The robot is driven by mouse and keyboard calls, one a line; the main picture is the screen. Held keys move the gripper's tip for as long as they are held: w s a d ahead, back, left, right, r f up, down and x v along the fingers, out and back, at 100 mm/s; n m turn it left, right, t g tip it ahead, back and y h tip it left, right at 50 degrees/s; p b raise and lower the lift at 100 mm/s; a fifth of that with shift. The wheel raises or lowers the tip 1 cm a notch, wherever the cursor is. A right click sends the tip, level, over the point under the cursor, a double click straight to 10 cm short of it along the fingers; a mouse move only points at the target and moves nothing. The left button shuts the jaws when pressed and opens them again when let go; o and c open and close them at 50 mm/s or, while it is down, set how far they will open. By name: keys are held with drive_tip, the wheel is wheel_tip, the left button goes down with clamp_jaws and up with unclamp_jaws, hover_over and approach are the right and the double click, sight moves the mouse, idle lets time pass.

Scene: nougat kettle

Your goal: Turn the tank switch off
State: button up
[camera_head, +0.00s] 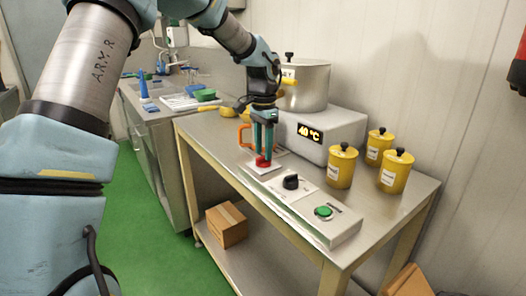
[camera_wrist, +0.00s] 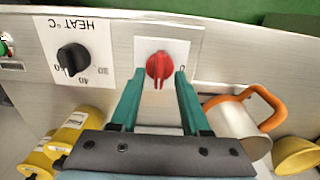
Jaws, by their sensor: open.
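The tank switch is a red rotary knob (camera_head: 263,161) on a white plate at the left end of the control panel. It also shows in the wrist view (camera_wrist: 159,66), with its ridge roughly upright in that picture and a "0" mark at the plate's right side. My gripper (camera_head: 264,150) points down over the red knob. In the wrist view its two teal fingers (camera_wrist: 155,80) are apart, one on either side of the knob's lower part. I cannot tell whether they touch it.
The panel also has a black heat knob (camera_head: 291,182) and a green button (camera_head: 323,212). An orange-handled jug (camera_wrist: 235,118) stands close beside my right finger in the wrist view. Behind are a tank (camera_head: 303,88), a 40 °C display unit (camera_head: 322,128) and yellow canisters (camera_head: 341,166).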

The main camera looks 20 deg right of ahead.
drive_tip(key=shift+f, duration=0.95)
clamp_jaws()
